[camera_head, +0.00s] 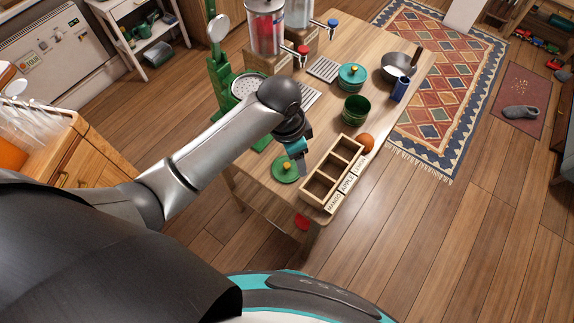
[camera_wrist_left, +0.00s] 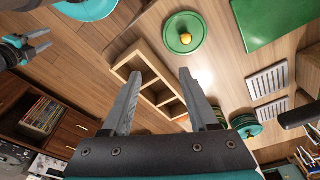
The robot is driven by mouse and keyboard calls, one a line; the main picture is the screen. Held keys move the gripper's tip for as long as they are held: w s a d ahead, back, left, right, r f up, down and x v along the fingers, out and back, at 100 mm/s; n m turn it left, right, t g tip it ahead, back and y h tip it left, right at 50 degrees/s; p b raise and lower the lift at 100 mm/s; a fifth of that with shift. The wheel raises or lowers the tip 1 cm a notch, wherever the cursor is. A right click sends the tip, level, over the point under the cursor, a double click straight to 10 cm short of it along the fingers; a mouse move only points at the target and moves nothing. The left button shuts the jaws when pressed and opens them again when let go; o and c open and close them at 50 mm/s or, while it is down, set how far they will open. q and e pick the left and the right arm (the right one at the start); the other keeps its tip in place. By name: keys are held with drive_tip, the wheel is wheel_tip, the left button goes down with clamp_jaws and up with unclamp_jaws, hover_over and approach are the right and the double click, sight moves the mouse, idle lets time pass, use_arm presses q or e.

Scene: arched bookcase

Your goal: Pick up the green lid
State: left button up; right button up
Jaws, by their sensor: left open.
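The green lid (camera_head: 284,174) is round with a small yellow knob and lies flat on the wooden table near its front edge. It also shows in the left wrist view (camera_wrist_left: 171,38), beyond the fingertips at the top. My left gripper (camera_head: 302,165) is above the table, beside the lid on its right in the head view. Its fingers (camera_wrist_left: 160,74) are apart with nothing held between them. My right gripper (camera_wrist_left: 38,42) shows at the upper left of the left wrist view, its fingers apart and empty. It is out of the head view.
A three-compartment wooden box (camera_head: 319,188) with fruit labels stands close to the lid's right. Behind it are an orange ball (camera_head: 366,142), a green pot (camera_head: 356,109) and a teal lidded pot (camera_head: 351,77). A green press (camera_head: 219,75) and drink dispensers (camera_head: 266,28) stand at the back.

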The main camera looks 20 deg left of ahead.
use_arm(q)
drive_tip(key=w+a+r+m+y, duration=0.1)
drive_tip(key=w+a+r+m, duration=0.1)
drive_tip(key=w+r, duration=0.15)
drive_tip(key=g+b, duration=0.1)
drive_tip(key=b, duration=0.1)
hover_over(287, 165)
drive_tip(key=shift+m+y, duration=0.3)
drive_tip(key=f, duration=0.8)
drive_tip(key=shift+w+d+f, duration=0.15)
drive_tip(key=shift+w+f, duration=0.05)
drive_tip(key=shift+w, duration=0.05)
drive_tip(key=f+b, duration=0.1)
drive_tip(key=f, duration=0.1)
drive_tip(key=f+b, duration=0.1)
drive_tip(key=f, duration=0.2)
drive_tip(key=shift+s+a, duration=0.2)
clamp_jaws()
